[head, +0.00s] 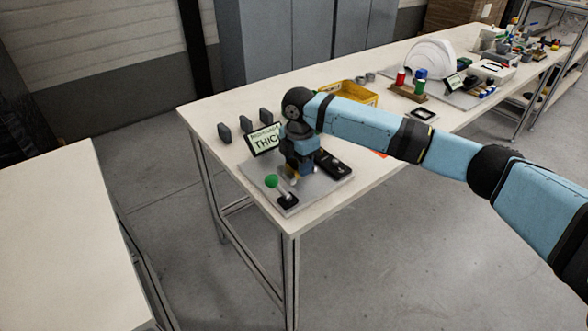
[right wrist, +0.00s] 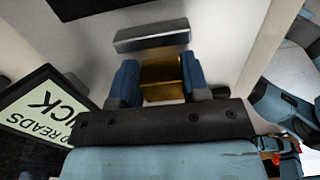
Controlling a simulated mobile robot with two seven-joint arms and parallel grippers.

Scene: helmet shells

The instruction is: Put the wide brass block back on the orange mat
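My right gripper (head: 297,170) is low over the grey plate of the gauge station at the near corner of the table. In the right wrist view, its blue fingers (right wrist: 160,80) stand on either side of the brass block (right wrist: 162,76). The block fills the gap, and the fingers look shut on it. In the head view the gripper mostly hides the block. A small bit of the orange mat (head: 379,153) shows below my forearm; the arm hides the rest. My left gripper is not in view.
The grey plate (head: 318,187) carries a display reading "THIC" (head: 265,140), a green-knobbed lever (head: 272,181) and a black device (head: 332,164). A metal bar (right wrist: 152,35) lies just beyond the block. Dark upright pieces (head: 245,124), a yellow tray (head: 350,92) and a white helmet shell (head: 430,60) stand farther back.

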